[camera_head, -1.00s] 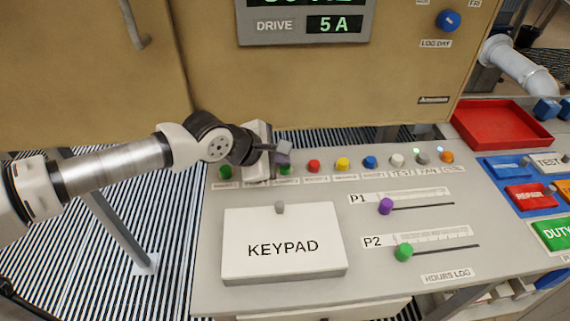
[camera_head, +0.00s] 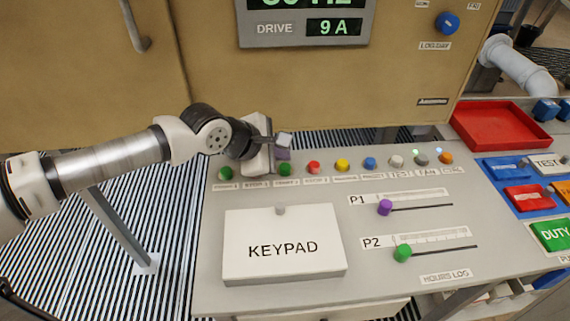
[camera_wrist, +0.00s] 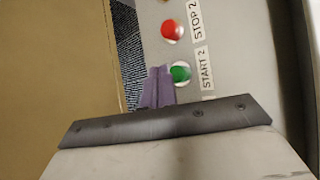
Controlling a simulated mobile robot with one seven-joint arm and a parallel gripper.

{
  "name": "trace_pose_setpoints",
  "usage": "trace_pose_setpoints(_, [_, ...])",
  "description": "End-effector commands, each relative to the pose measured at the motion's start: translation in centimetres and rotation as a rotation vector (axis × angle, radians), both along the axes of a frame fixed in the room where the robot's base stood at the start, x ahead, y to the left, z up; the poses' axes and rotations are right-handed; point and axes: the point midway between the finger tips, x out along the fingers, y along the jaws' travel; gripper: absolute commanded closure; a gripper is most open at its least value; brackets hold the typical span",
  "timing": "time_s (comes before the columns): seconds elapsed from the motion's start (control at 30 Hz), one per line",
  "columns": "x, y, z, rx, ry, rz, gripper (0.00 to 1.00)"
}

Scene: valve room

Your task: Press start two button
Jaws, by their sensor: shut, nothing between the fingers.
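The start two button is a green round cap (camera_head: 285,169) in the row along the panel's back edge. In the wrist view the green button (camera_wrist: 180,73) sits beside its label "START 2". My gripper (camera_head: 283,150) hangs just behind and above it in the head view, with a gap showing to the cap. In the wrist view my purple fingers (camera_wrist: 158,85) are together, with nothing between them, just left of the green cap. Another green button (camera_head: 225,172) is further left. The red stop two button (camera_head: 314,167) is just right, and reads "STOP 2" in the wrist view.
Yellow, blue, white, grey and orange controls continue the row to the right. A white keypad box (camera_head: 284,246) and two sliders, purple (camera_head: 385,207) and green (camera_head: 403,252), lie nearer. A tan cabinet (camera_head: 350,90) stands behind. A red tray (camera_head: 500,124) is at right.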

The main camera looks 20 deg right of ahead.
Motion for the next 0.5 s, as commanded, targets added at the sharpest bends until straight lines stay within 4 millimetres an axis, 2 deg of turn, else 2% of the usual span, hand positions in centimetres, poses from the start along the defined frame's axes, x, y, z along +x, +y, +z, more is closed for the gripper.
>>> trace_pose_setpoints(0.3, [0.0,0.0,3.3,-0.001,-0.001,0.001,1.0])
trace_pose_setpoints(0.5, [0.0,0.0,4.7,-0.001,-0.001,0.001,1.0])
